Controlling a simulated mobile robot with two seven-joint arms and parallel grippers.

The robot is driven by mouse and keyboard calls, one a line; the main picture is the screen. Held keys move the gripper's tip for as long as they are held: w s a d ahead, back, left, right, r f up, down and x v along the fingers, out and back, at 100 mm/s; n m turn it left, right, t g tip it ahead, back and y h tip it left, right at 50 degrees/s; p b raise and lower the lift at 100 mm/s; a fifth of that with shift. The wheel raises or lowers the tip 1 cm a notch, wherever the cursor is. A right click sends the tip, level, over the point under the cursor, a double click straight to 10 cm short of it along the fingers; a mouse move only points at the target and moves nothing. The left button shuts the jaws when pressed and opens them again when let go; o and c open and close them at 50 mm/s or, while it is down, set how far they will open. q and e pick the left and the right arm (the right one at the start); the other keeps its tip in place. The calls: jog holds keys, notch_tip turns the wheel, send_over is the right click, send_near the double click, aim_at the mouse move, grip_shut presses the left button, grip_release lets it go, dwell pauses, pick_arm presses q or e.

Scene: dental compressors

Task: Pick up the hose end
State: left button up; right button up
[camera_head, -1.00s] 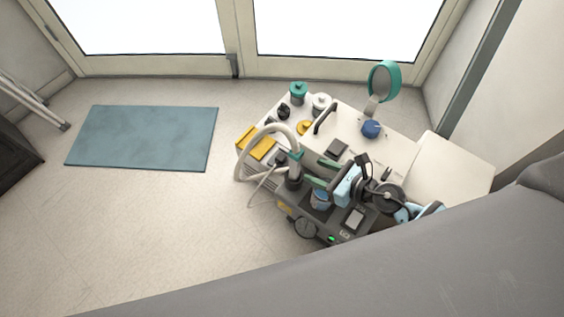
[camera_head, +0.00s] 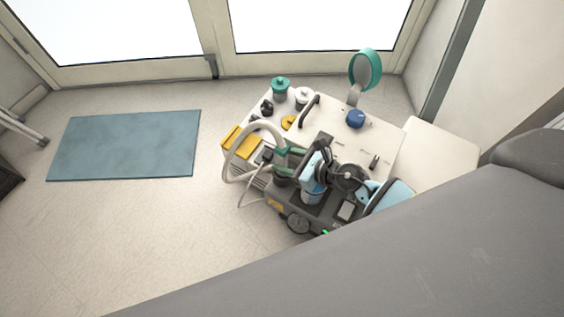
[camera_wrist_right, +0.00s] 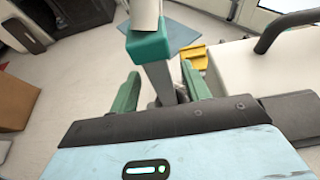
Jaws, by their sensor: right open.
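The hose end hangs from a thick cream hose (camera_head: 240,140) that arches over the cart. It has a green collar (camera_head: 280,145) and a grey tube below. In the right wrist view the green collar (camera_wrist_right: 149,46) and the grey tube (camera_wrist_right: 159,82) stand upright. My right gripper (camera_head: 288,160) is open at the hose end. In the right wrist view its two green fingers (camera_wrist_right: 161,86) lie on either side of the grey tube, with a gap visible on each side. Exact depth is hard to tell. My left gripper is not in view.
A white-topped cart (camera_head: 395,130) carries a green-lidded jar (camera_head: 280,88), a white-lidded jar (camera_head: 303,98), a blue knob (camera_head: 355,118), a round green-rimmed mirror or lamp (camera_head: 365,70) and a yellow item (camera_head: 240,141). A blue mat (camera_head: 125,145) lies on open floor. A cardboard box (camera_wrist_right: 15,102) stands left.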

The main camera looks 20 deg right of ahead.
jog(key=shift+x, duration=0.9)
grip_shut()
jog(key=shift+r, duration=0.1)
